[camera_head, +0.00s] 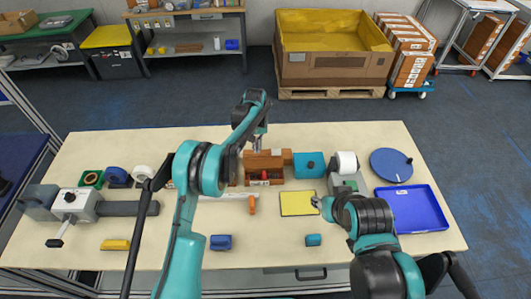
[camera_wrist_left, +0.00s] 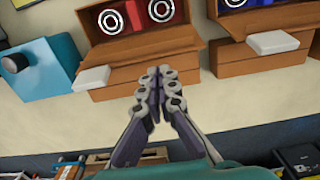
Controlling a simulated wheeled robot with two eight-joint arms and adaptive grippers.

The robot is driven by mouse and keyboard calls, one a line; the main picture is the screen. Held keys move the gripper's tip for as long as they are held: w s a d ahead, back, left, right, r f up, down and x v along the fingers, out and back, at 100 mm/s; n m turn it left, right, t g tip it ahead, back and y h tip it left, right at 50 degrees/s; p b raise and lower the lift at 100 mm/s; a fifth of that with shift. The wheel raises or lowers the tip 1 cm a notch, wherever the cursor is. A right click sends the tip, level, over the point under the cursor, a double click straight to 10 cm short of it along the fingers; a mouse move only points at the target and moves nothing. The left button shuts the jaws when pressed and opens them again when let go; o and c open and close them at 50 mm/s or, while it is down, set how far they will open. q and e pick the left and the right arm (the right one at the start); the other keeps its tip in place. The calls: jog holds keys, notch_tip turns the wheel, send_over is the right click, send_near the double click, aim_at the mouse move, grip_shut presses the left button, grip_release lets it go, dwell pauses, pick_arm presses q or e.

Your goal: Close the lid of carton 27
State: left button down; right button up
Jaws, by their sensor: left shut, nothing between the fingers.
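A brown carton (camera_head: 278,180) with red contents stands mid-table with its lid (camera_head: 264,160) swung open toward the far side. The left wrist view shows the carton from behind, its open lid (camera_wrist_left: 140,73) and a white tab. A second open brown carton (camera_wrist_left: 258,62) with blue contents stands beside it; my left arm mostly hides it in the head view. No number 27 is legible. My left gripper (camera_head: 259,146) is shut and empty at the far side of the red carton's lid; its fingertips (camera_wrist_left: 159,72) appear over the lid. Contact is unclear. My right gripper (camera_head: 317,203) is near the yellow pad; its fingers are unclear.
A teal box (camera_head: 309,165) stands right of the red carton. Farther right are a white roll (camera_head: 346,163), a blue disc (camera_head: 391,165) and a blue tray (camera_head: 412,209). A yellow pad (camera_head: 298,203) lies in front. Tape rolls (camera_head: 117,176) stand left. The far table strip is mostly clear.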

aim_at(258, 168)
pick_arm(q)
jog(key=shift+s+f+b, duration=1.7)
jog(key=shift+s+b, duration=0.25)
jog(key=shift+r, duration=0.1)
notch_tip(258, 168, up, 5)
jog(key=shift+f+p, duration=0.1)
jog(key=shift+p, duration=1.1)
